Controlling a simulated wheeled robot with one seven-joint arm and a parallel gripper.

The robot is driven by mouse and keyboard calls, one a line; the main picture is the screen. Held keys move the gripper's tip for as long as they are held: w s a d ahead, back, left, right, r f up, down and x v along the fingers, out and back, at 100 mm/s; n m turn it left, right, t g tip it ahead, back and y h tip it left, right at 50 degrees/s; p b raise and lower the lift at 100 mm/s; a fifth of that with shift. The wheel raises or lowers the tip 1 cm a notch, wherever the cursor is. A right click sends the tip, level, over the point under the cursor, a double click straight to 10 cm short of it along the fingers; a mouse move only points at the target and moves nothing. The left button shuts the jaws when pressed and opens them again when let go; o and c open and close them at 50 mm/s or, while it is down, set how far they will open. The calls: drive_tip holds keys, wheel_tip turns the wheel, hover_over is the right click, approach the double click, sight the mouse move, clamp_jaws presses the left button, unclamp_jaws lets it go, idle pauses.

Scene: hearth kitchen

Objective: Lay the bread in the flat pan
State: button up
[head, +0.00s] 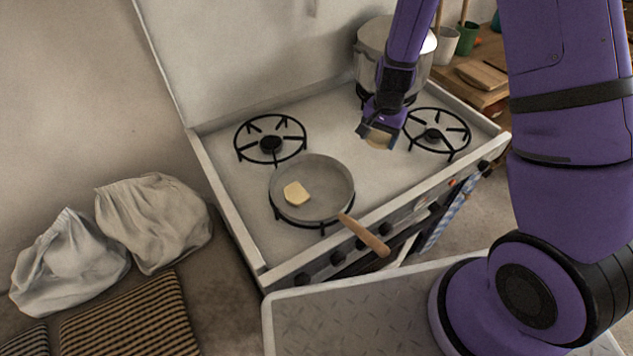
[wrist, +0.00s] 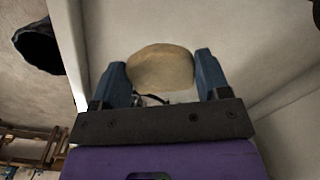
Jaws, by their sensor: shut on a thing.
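The flat pan (head: 330,180) sits on the front left burner of the white stove, its wooden handle pointing to the front right. A small pale yellow piece (head: 297,193), like butter, lies inside the pan. My gripper (head: 378,137) is above the stove top, to the right of and behind the pan, clear of it. It is shut on the bread, a tan rounded piece (head: 377,142). In the wrist view the bread (wrist: 162,68) shows between the two blue fingers of my gripper (wrist: 163,82).
A large metal pot (head: 375,48) stands on the back right burner, close behind my gripper. The back left burner (head: 270,142) and front right burner (head: 437,133) are bare. Two white cloth sacks (head: 155,220) lie at left. A wooden table (head: 482,75) with cups stands at right.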

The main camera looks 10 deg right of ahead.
drive_tip(key=s+f+m, duration=0.1)
drive_tip(key=s+m, duration=0.3)
drive_tip(key=m, duration=0.1)
hover_over(322, 183)
wheel_tip(322, 183, down, 2)
drive_tip(key=shift+a+f, duration=0.1)
drive_tip(key=shift+f, duration=1.65)
drive_tip(key=shift+f, duration=0.15)
drive_tip(key=o, duration=0.9)
